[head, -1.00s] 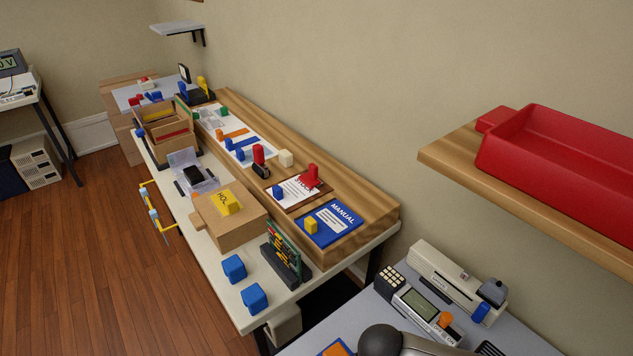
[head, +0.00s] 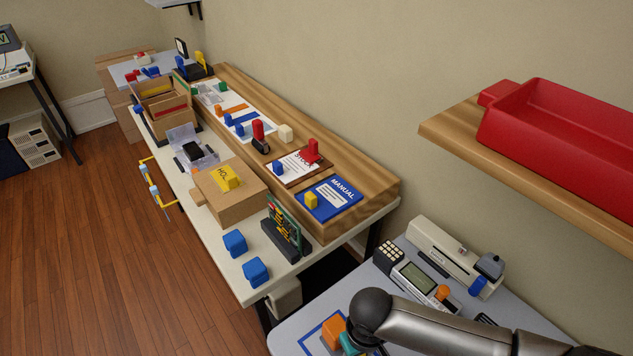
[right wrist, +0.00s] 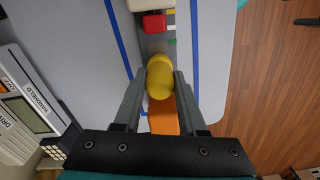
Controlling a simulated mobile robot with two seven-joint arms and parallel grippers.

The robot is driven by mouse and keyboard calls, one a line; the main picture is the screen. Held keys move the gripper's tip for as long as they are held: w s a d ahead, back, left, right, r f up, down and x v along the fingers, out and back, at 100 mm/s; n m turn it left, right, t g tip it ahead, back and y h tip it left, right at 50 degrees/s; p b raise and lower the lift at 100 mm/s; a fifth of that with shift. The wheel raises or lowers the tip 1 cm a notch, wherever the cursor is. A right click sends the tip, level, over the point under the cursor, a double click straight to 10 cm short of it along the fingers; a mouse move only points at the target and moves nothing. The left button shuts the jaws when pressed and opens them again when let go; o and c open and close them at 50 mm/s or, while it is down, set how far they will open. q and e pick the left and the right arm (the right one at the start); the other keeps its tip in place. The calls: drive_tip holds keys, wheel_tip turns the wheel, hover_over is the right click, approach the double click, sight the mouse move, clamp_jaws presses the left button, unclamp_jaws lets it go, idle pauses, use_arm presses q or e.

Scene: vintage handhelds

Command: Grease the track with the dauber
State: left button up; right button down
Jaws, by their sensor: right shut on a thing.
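In the right wrist view, my right gripper (right wrist: 160,85) is shut on a yellow, round-ended piece, which looks like the dauber (right wrist: 159,77). An orange block (right wrist: 164,117) shows just below it between the fingers; I cannot tell whether the two are joined. In the head view an orange block (head: 333,331) sits at the bottom, beside the teal part of my right gripper; its fingers are hidden there. Blue lines (right wrist: 124,45) run along the grey surface beneath. I cannot make out the track clearly. My left gripper is not in view.
A handheld device (head: 415,290) and a long cream device (head: 455,255) lie on the grey desk (head: 300,325). A red block (right wrist: 154,23) lies ahead of the fingertips. A red tray (head: 560,115) rests on a wooden shelf above. The cluttered workbench (head: 225,270) stands to the left.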

drive_tip(key=shift+w+a, duration=0.1)
drive_tip(key=shift+w, duration=0.05)
drive_tip(key=shift+w+a+f, duration=0.1)
drive_tip(key=shift+w+a, duration=0.3)
drive_tip(key=shift+w, duration=0.25)
drive_tip(key=shift+s+d+p, duration=0.55)
drive_tip(key=shift+s+p, duration=0.25)
drive_tip(key=shift+s, duration=0.1)
drive_tip(key=shift+s+d+r+p, duration=0.25)
drive_tip(key=shift+s+d+p, duration=0.15)
drive_tip(key=shift+p, duration=0.25)
drive_tip(key=shift+s+d+f, duration=0.1)
drive_tip(key=shift+s, duration=0.2)
drive_tip(key=shift+w, duration=0.1)
drive_tip(key=shift+w+a+f, duration=0.1)
drive_tip(key=shift+w+a, duration=0.5)
drive_tip(key=shift+w, duration=0.1)
